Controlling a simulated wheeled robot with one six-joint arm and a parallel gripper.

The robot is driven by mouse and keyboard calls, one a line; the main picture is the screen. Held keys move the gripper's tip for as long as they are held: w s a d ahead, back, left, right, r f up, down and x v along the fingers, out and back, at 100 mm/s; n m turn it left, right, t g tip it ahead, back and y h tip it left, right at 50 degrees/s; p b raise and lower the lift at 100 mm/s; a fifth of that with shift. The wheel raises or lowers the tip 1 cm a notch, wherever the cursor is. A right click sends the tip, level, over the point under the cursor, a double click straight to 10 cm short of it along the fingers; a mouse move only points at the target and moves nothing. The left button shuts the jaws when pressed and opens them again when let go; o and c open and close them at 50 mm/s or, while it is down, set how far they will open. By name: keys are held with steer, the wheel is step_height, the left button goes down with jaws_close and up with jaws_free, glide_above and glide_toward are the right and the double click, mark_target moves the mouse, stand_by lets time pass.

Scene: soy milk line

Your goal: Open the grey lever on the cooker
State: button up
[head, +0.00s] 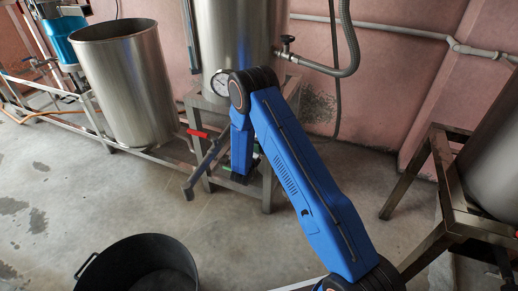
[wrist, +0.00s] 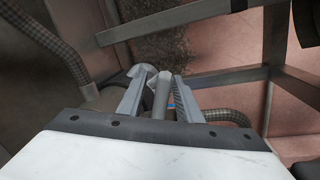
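The cooker (head: 225,35) is a tall steel cylinder on a metal stand, with a round gauge on its lower front. In the wrist view, the grey lever (wrist: 161,92) is a pale rod standing between the two fingers of my gripper (wrist: 160,92). The fingers are apart, with a narrow gap showing on each side of the lever. In the head view, my blue arm covers the lower part of the cooker. I cannot make out my fingers or the grey lever there.
A red-handled valve (head: 197,133) with a dark pipe is left of my arm. An open steel tank (head: 122,85) stands at left, a black tub (head: 140,262) at the front. A corrugated hose (head: 350,45) hangs behind. Another stand (head: 440,170) is at right.

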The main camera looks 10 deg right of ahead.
steer(key=v, duration=1.7)
steer(key=shift+s, duration=0.2)
steer(key=shift+r, duration=0.1)
